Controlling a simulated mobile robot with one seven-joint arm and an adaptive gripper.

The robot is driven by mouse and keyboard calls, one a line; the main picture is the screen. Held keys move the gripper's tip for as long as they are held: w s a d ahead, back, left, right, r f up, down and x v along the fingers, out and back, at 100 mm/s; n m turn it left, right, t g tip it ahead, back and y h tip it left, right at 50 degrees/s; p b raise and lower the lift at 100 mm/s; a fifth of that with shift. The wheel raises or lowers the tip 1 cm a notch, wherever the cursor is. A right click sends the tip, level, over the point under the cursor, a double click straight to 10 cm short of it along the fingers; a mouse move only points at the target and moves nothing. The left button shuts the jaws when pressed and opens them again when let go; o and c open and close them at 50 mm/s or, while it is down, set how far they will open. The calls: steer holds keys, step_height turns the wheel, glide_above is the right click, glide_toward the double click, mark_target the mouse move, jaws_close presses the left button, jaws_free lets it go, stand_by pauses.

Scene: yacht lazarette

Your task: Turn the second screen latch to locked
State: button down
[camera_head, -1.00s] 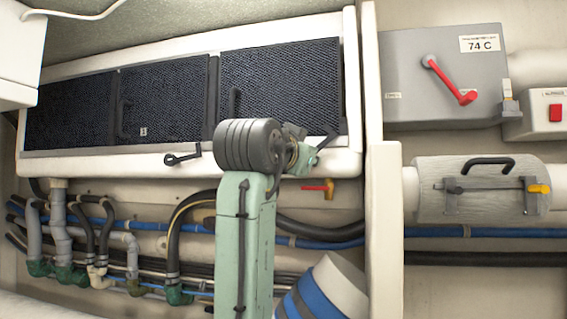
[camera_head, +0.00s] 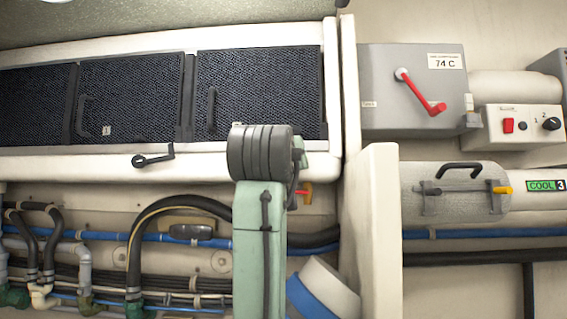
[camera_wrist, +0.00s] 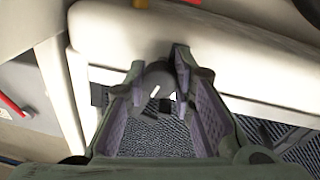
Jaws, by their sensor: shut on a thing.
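In the wrist view, my gripper (camera_wrist: 160,66) has its two fingers around a dark rounded latch hub (camera_wrist: 156,80) on the pale screen frame (camera_wrist: 130,35), and it is shut on it. A small white mark shows just beneath the hub; which way the latch points is not clear. In the head view, my arm hides this latch and most of my gripper. Another black latch (camera_head: 153,157) is on the frame's lower rail, left of my arm, with its lever out to the side. Dark mesh screens (camera_head: 258,90) fill the frame.
A pale upright panel edge (camera_head: 375,220) stands right of my arm. Beyond it are a grey box with a red lever (camera_head: 423,95) and a grey jacketed pipe section (camera_head: 455,200). Hoses (camera_head: 180,204) and a small red-orange valve handle (camera_head: 305,192) lie below the screens.

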steer(key=shift+n+y, duration=0.3)
steer(key=shift+n, duration=1.4)
steer(key=c, duration=1.3)
jaws_free()
steer(key=shift+c, duration=0.2)
steer(key=s+f, duration=0.1)
steer(key=s, duration=1.1)
steer(key=shift+a+f, duration=0.15)
steer(key=shift+a, duration=0.3)
